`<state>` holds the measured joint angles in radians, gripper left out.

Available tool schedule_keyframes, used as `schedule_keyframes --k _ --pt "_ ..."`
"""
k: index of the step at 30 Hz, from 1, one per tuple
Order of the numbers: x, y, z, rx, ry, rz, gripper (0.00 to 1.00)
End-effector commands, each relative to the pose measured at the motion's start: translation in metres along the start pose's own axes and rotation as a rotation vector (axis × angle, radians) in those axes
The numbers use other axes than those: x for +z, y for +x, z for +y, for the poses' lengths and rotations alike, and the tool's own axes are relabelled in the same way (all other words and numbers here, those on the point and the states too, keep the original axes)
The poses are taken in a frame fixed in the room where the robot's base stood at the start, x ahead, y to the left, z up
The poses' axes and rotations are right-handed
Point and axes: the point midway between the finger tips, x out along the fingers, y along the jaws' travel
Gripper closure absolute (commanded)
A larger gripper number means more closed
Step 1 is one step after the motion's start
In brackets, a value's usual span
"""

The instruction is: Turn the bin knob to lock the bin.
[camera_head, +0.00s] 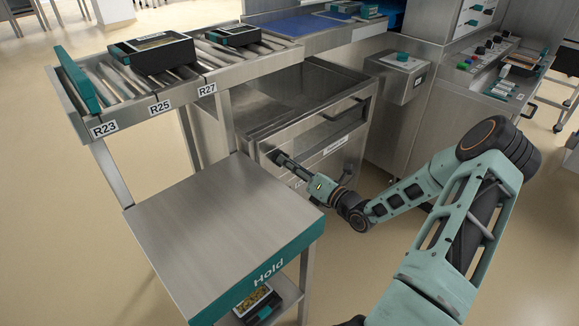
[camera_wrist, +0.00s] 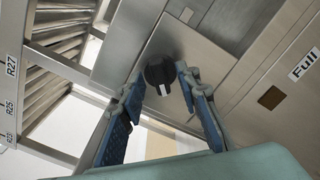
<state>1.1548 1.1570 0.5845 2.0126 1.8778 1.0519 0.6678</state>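Whether the tips reach past the knob's face I cannot tell. In the head view my gripper (camera_head: 280,160) is at the left part of the bin front, and the knob is not clearly visible.
The steel "Hold" table (camera_head: 215,225) stands close to the left of my gripper. The roller conveyor (camera_head: 130,85) with trays is above left.

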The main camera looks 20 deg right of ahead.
Motion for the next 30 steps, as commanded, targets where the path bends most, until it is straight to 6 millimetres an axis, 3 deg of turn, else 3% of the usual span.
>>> schedule_keyframes --k 9,17,30 --pt "0.0000 0.0026 0.0004 0.000 0.000 0.000 0.71" --pt "-0.0001 0.0023 0.0003 0.000 0.000 0.001 0.99" --pt "0.0000 0.0022 0.0004 0.000 -0.006 0.001 1.00"
